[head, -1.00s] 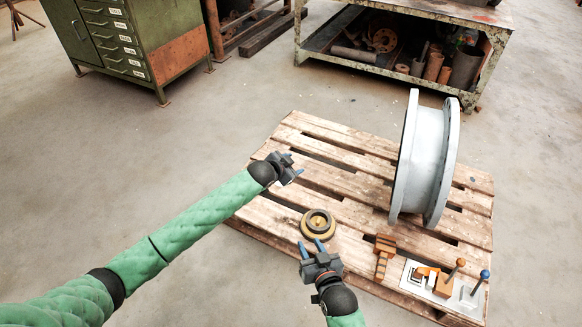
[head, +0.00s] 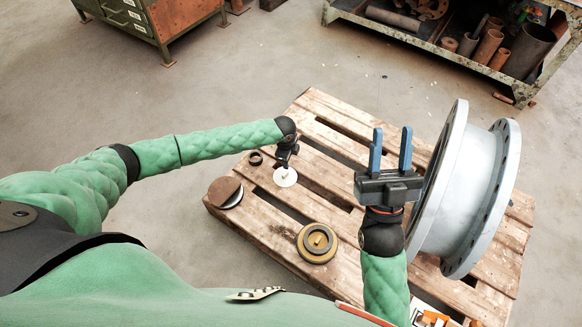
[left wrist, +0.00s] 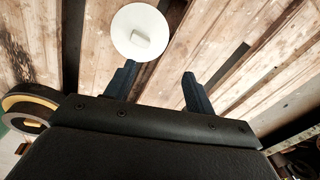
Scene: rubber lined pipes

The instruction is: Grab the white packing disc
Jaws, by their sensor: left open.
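The white packing disc (head: 285,176) lies on the wooden pallet (head: 330,140), with a small pale block on its middle. In the left wrist view the disc (left wrist: 140,30) lies just past the tip of the left-hand finger. My left gripper (head: 287,161) points down close to the disc and partly overlaps it in the head view. In the left wrist view its fingers (left wrist: 158,70) stand apart with nothing between them. My right gripper (head: 391,140) is open and empty, its blue fingers pointing up the picture, beside the large grey flanged pipe (head: 470,190).
A yellow-and-black ring (head: 318,243) lies nearer me on the pallet. A brown-and-grey round piece (head: 225,192) and a small dark ring (head: 255,158) lie at its left edge. Orange tools (head: 432,318) show at the bottom. A rusty shelf of pipes (head: 420,40) stands behind.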

